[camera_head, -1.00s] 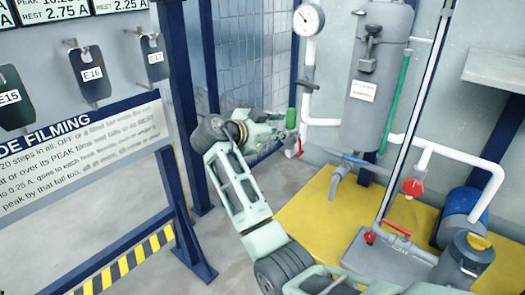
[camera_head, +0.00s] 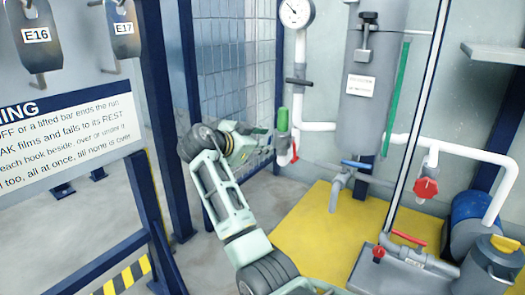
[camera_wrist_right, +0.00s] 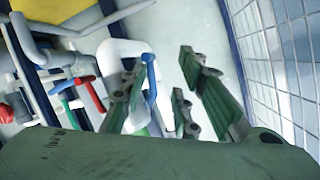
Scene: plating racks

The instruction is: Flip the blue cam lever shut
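A blue lever (camera_head: 356,164) sits on the grey pipe fitting below the tall grey tank in the head view; it lies nearly level. I cannot tell how far it is from shut. My right gripper (camera_head: 262,142) is to the left of it, beside the white pipe, apart from the lever. In the right wrist view its green fingers (camera_wrist_right: 168,62) are spread with nothing between them. A blue bar (camera_wrist_right: 151,88) shows behind one finger there, partly hidden; I cannot tell whether it is the same lever. My left gripper is not in view.
A green handle (camera_head: 283,120) and white pipes stand just right of my right gripper. The tank (camera_head: 370,100), a red valve (camera_head: 426,187) and a red lever (camera_head: 408,238) are further right. A mesh panel (camera_head: 236,60) and blue posts are left.

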